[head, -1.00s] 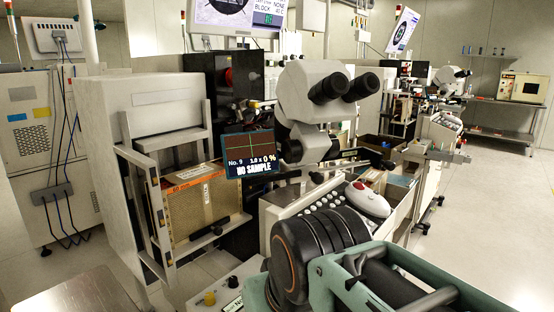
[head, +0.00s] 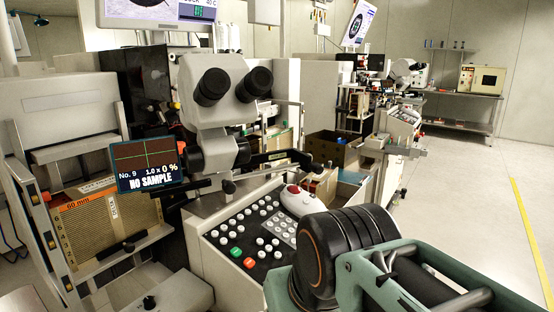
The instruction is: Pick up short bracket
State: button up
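I cannot pick out a short bracket for certain in the head view. A dark arm-like bar (head: 285,158) reaches right from the microscope (head: 222,92), but I cannot tell whether it is a bracket. My black and teal arm (head: 345,245) fills the lower right and hides part of the bench behind it. My gripper is outside the picture, so its fingers and anything in them are hidden from me.
The bonding machine has a button panel (head: 255,230), a white mouse-like control (head: 298,200) and a "NO SAMPLE" screen (head: 147,165). An orange-labelled magazine (head: 95,235) stands left. An open brown box (head: 333,150) sits behind. Open floor (head: 480,190) lies right.

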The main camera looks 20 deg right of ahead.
aim_at(369, 163)
jog(key=l+z, duration=0.2)
jog(key=l, duration=0.2)
jog(key=i+l+z, duration=0.2)
jog(key=l, duration=0.2)
jog(key=l+z, duration=0.15)
jog(key=l, duration=0.25)
jog(key=i+l+z, duration=0.2)
jog(key=l, duration=0.2)
jog(key=i+l+z, duration=0.15)
jog(key=i, duration=0.8)
jog(key=i+z, duration=0.1)
jog(key=i, duration=0.9)
jog(key=i+l+z, duration=0.25)
jog(key=i, duration=0.25)
jog(key=i+j+u, duration=0.1)
jog(key=i+j, duration=0.1)
jog(key=i, duration=0.05)
